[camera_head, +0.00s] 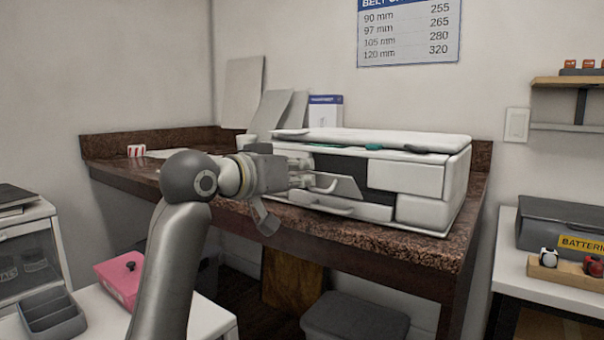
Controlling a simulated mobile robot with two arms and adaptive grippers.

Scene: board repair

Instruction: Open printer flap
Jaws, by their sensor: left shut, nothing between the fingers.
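The white printer (418,180) stands on the brown stone counter, its front towards me. My left gripper (312,175) is shut and empty at the left part of the printer's front, right by the flap. I cannot tell whether its fingertips touch the flap. My gripper and wrist hide the printer's left front corner. My right gripper is not in view.
The counter (420,247) is narrow in front of the printer. Leaning panels (243,92) and a blue-white box (325,112) stand behind. A pink box (117,276) and grey tray (52,313) are at lower left. A side table with a battery box (560,225) is at right.

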